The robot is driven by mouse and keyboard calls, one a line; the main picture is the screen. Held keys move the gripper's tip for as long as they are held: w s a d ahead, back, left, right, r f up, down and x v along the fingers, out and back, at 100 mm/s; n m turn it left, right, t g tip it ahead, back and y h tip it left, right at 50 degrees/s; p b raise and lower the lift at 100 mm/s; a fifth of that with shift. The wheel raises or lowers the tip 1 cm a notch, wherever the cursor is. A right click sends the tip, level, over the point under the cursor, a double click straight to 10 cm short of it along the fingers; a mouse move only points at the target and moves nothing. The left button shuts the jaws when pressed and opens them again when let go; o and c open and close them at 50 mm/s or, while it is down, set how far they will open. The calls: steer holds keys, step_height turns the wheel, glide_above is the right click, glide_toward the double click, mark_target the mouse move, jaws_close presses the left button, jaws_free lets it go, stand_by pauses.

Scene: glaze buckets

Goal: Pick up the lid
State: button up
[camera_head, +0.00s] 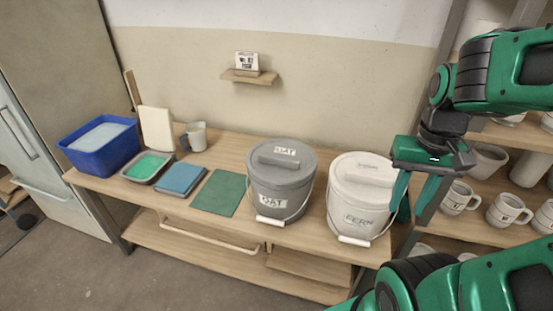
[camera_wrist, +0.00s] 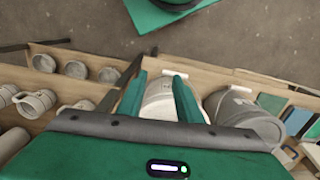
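Two lidded buckets stand on the wooden bench. The grey bucket (camera_head: 282,190) carries a grey lid (camera_head: 282,160) with a raised block handle and a label that is hard to read. The white bucket (camera_head: 350,210), marked FERN, has a white lid (camera_head: 365,169) with a similar handle. Both lids sit on their buckets. My gripper (camera_head: 411,218) is open and empty, just right of the white bucket and pointing down. In the wrist view my gripper (camera_wrist: 160,78) shows its two fingers apart, with part of the white bucket (camera_wrist: 158,100) between them; the grey bucket (camera_wrist: 245,112) is to the right.
A blue tub (camera_head: 100,145), a tray with green contents (camera_head: 148,167), a blue slab (camera_head: 180,179), a green mat (camera_head: 219,192) and a mug (camera_head: 195,136) occupy the bench's left. Shelves with several mugs (camera_head: 508,210) stand at right. A small wall shelf (camera_head: 249,77) hangs behind.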

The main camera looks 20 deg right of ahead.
steer(key=n+t+y, duration=0.3)
steer(key=n, duration=1.4)
glide_toward(280, 158)
steer(key=x, duration=0.2)
steer(key=shift+w+f, duration=0.3)
steer(key=shift+f, duration=0.05)
steer(key=shift+x, duration=3.1)
steer(key=shift+s+a+y, duration=0.1)
steer(key=shift+s+y, duration=0.05)
steer(key=shift+y, duration=0.15)
jaws_close()
